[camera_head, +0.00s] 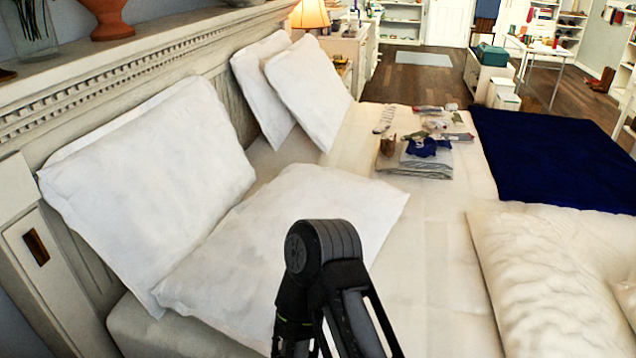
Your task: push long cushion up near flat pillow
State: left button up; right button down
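A flat white pillow (290,240) lies on the bed in front of the upright pillows by the headboard. A long, cream, wrinkled cushion (545,285) lies at the lower right and runs out of the bottom of the picture. A strip of bare bedding separates the two. A black jointed part of one of my arms rises from the bottom centre and covers the near part of the flat pillow. I cannot tell which arm it is. No gripper fingertips show, and nothing is seen touching the long cushion.
Two groups of upright white pillows (160,175) (305,90) lean on the headboard (130,60). Folded clothes (415,165) and small items lie mid-bed. A dark blue blanket (555,155) covers the far right. Part of another pale cushion or cloth shows at the right edge.

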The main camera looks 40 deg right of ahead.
aim_at(543, 305)
jog(key=z, duration=2.65)
jog(key=u, duration=0.65)
jog(key=l+u, duration=0.45)
jog(key=k+l+u, duration=0.2)
jog(key=l+u, duration=0.15)
jog(key=u, duration=0.15)
jog(key=k+l+u, duration=0.2)
jog(key=l+u, duration=0.25)
jog(key=k+l+u, duration=0.25)
jog(key=k+l, duration=0.7)
